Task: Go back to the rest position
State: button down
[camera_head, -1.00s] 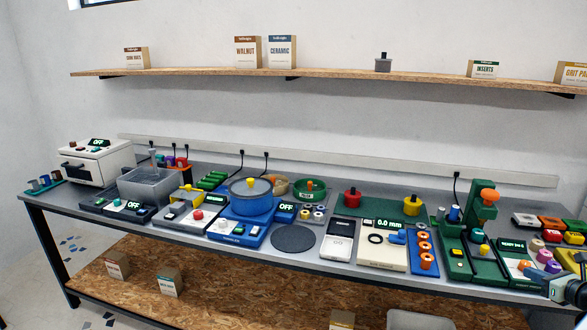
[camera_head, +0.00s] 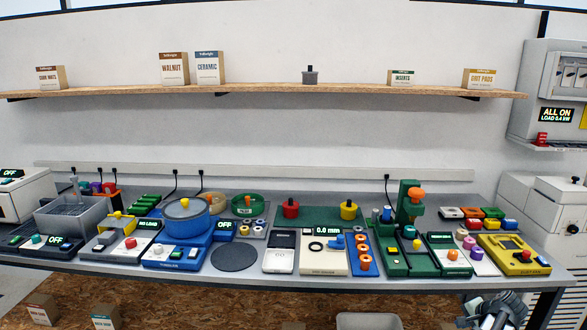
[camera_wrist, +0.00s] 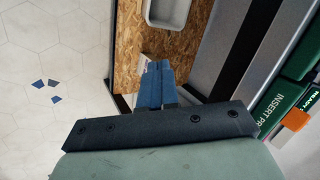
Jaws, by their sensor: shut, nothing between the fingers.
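My gripper shows in the wrist view (camera_wrist: 158,82) with its blue fingers together and nothing between them. It points down in front of the bench, over the tiled floor and the wooden lower shelf (camera_wrist: 128,50). In the head view my arm shows at the bottom right, below the bench's front edge. Its fingertips cannot be made out there. My gripper touches nothing that I can see.
The grey bench (camera_head: 470,287) carries a row of devices, including a blue tumbler (camera_head: 187,222), a green press (camera_head: 409,215) and a yellow device (camera_head: 513,254). A grey bin (camera_head: 368,321) sits below. The tiled floor (camera_wrist: 45,45) is open at left.

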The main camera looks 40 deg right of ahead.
jog(key=w+a+f+n+g+y, duration=0.25)
jog(key=w+a+f, duration=0.35)
jog(key=a+f, duration=0.3)
jog(key=w+a+f+n+g+y, duration=0.15)
jog(key=w+a+f+n, duration=0.3)
jog(key=a+f, duration=0.55)
jog(key=w+a+f+n+g+y, duration=0.1)
jog(key=w+a+f+n+g, duration=0.15)
jog(key=w+a+f, duration=0.65)
jog(key=s+a+f+n+g, duration=0.2)
jog(key=a+n, duration=0.2)
jog(key=a, duration=0.9)
jog(key=s+a+f+n+g+h, duration=0.1)
jog(key=s+a+f+n+g, duration=0.1)
jog(key=a, duration=1.1)
jog(key=s+a+f+n+g+h, duration=0.1)
jog(key=a+n, duration=0.5)
jog(key=a, duration=0.7)
notch_tip(320, 180, down, 3)
jog(key=s+g, duration=0.1)
jog(key=s, duration=0.1)
jog(key=shift+s+a, duration=0.3)
